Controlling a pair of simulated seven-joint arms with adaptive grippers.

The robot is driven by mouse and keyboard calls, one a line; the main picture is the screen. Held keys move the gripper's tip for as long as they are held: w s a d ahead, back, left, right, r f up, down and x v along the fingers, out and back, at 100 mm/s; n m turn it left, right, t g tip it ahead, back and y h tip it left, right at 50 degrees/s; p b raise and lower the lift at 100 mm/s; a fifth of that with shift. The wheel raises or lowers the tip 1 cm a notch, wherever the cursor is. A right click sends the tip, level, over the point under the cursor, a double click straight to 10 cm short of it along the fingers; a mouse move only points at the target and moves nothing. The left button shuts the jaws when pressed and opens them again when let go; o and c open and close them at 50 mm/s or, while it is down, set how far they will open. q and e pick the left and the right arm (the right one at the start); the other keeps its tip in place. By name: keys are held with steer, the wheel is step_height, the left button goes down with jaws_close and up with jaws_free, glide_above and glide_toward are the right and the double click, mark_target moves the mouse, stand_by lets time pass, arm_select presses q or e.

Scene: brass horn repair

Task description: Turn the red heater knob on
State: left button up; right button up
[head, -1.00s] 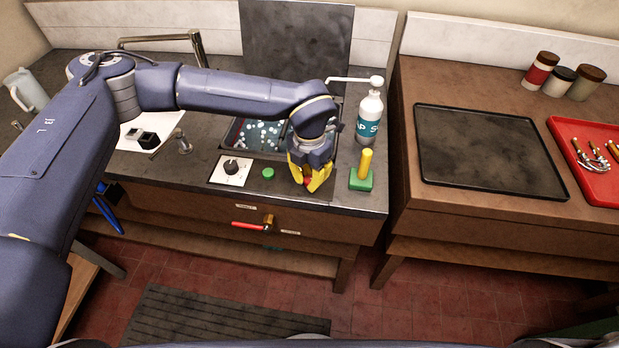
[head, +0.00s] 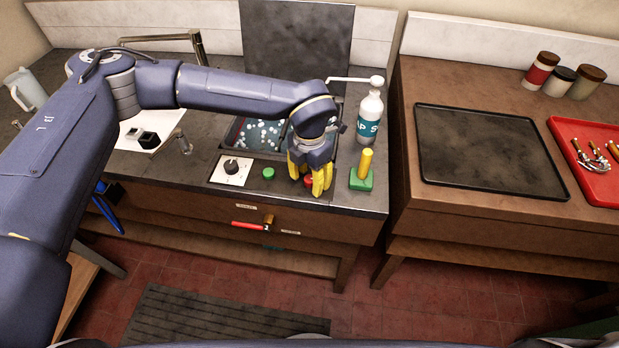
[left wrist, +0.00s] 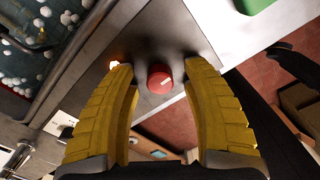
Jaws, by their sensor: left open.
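The red knob (head: 308,181) is a small round cap on the counter's front strip, partly covered by my left gripper in the head view. My left gripper (head: 317,190) has yellow ribbed fingers pointing down around it. In the left wrist view the red knob (left wrist: 160,80) shows between the two spread finger ends, with a gap on each side. The left gripper (left wrist: 158,67) is open and holds nothing. My right gripper is not in view.
A green block with a yellow handle (head: 366,163) stands close right of the gripper. A green button (head: 268,173) and a black dial (head: 231,166) are to the left. A soap bottle (head: 370,115) and a sink (head: 247,146) with bubbly water lie behind.

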mark_target(310, 178)
arm_select(q)
step_height(310, 178, up, 12)
stand_by(0.6)
stand_by(0.4)
